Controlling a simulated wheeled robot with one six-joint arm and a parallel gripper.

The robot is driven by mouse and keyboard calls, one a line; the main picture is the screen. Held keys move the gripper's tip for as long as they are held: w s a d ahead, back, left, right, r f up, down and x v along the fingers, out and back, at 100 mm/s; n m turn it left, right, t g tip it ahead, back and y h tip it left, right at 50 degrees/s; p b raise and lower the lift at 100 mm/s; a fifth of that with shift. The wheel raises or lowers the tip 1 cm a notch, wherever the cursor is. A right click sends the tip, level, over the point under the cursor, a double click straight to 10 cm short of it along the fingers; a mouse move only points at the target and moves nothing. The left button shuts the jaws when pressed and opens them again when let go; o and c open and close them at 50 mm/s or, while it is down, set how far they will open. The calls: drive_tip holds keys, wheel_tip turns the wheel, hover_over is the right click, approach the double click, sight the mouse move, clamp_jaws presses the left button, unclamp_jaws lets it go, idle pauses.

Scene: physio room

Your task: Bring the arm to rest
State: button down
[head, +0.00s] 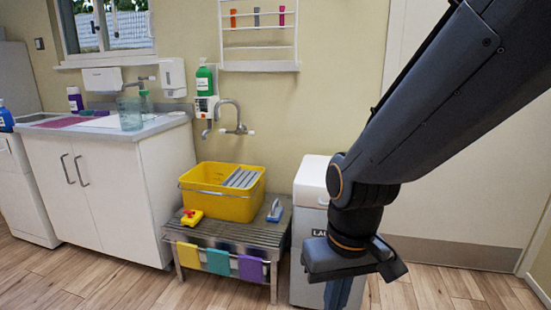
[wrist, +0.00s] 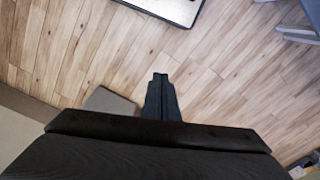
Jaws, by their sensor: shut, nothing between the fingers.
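My arm comes down from the upper right in the head view, with my gripper (head: 342,293) hanging in front of the white laundry bin. Its fingers point down and are partly cut off by the bottom edge of the picture. In the wrist view my gripper (wrist: 160,80) shows as two dark fingers closed together, with nothing between them, above the wooden floor (wrist: 110,60). It appears clear of everything around it.
A white bin (head: 308,235) stands behind my gripper. A white sink cabinet (head: 115,195) stands further left. A pale door (head: 460,170) is at right.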

drive_tip(key=s+d+r+m+p, duration=0.2)
drive_tip(key=d+r+p, duration=0.7)
drive_tip(key=r+p, duration=0.2)
drive_tip(key=shift+s+r+m+h+p, duration=0.2)
drive_tip(key=shift+m+h+p, duration=0.1)
drive_tip(key=shift+p, duration=1)
drive_tip(key=shift+d, duration=0.1)
